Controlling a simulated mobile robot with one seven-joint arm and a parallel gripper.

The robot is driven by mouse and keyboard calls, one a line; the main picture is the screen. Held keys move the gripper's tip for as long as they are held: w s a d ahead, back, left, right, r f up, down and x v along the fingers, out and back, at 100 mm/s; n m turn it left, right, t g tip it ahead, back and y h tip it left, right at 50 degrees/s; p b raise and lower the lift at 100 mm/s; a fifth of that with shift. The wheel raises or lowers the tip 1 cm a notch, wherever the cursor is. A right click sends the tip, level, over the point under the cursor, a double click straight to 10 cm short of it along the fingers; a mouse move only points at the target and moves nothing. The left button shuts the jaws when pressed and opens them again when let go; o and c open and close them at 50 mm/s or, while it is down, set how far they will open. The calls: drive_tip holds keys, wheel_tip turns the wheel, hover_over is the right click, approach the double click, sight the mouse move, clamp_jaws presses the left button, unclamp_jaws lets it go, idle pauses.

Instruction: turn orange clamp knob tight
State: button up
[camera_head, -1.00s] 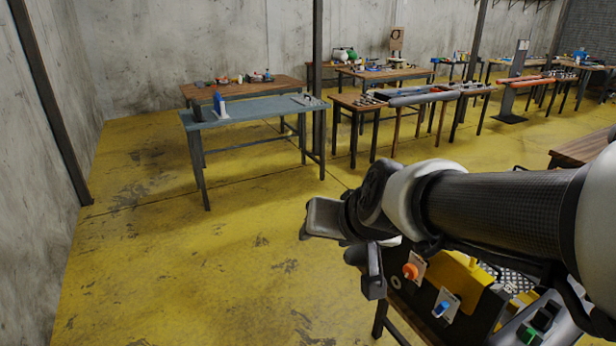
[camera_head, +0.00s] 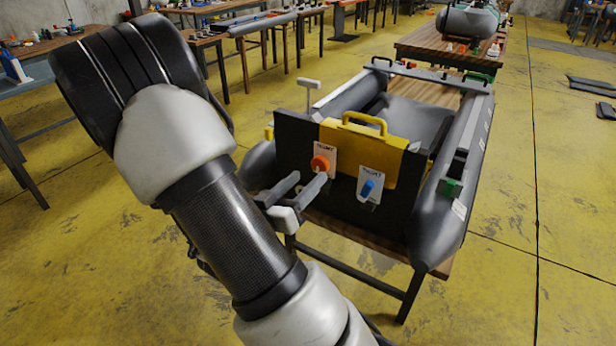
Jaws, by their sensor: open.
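I see nothing between the fingers. I cannot tell whether a fingertip touches the knob. A blue knob (camera_head: 367,188) on a similar plate is to its right. My arm fills the left and hides part of the gripper's base.
A yellow case with a handle (camera_head: 362,146) stands against the transom. The boat rests on a wooden table (camera_head: 345,231). A green block (camera_head: 450,187) is on the right tube.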

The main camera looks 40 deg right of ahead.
sight(318, 167)
drive_tip(key=x, duration=0.5)
drive_tip(key=shift+w+d+f+b, duration=0.1)
drive_tip(key=shift+d+b, duration=0.1)
drive_tip(key=shift+b, duration=0.2)
drive_tip(key=shift+w+d+n, duration=0.15)
drive_tip(key=shift+n, duration=1.35)
drive_tip(key=shift+r+n+p, duration=0.4)
drive_tip(key=shift+n+p, duration=0.4)
drive_tip(key=shift+n, duration=0.2)
drive_tip(key=shift+r+n+p, duration=0.15)
drive_tip(key=shift+n+p, duration=0.8)
drive_tip(key=shift+n, duration=0.15)
drive_tip(key=n+p, duration=0.2)
drive_tip(key=n, duration=0.2)
drive_tip(key=n+p, duration=0.3)
drive_tip(key=p, duration=0.1)
drive_tip(key=n+p, duration=0.3)
drive_tip(key=n, duration=0.1)
drive_tip(key=n+p, duration=0.1)
drive_tip(key=n, duration=0.2)
drive_tip(key=n+p, duration=0.2)
drive_tip(key=n, duration=0.1)
drive_tip(key=shift+f, duration=0.25)
drive_tip(key=n+p, duration=0.1)
drive_tip(key=n, duration=0.5)
drive_tip(key=shift+f+n+p, duration=0.25)
drive_tip(key=shift+n+p, duration=0.15)
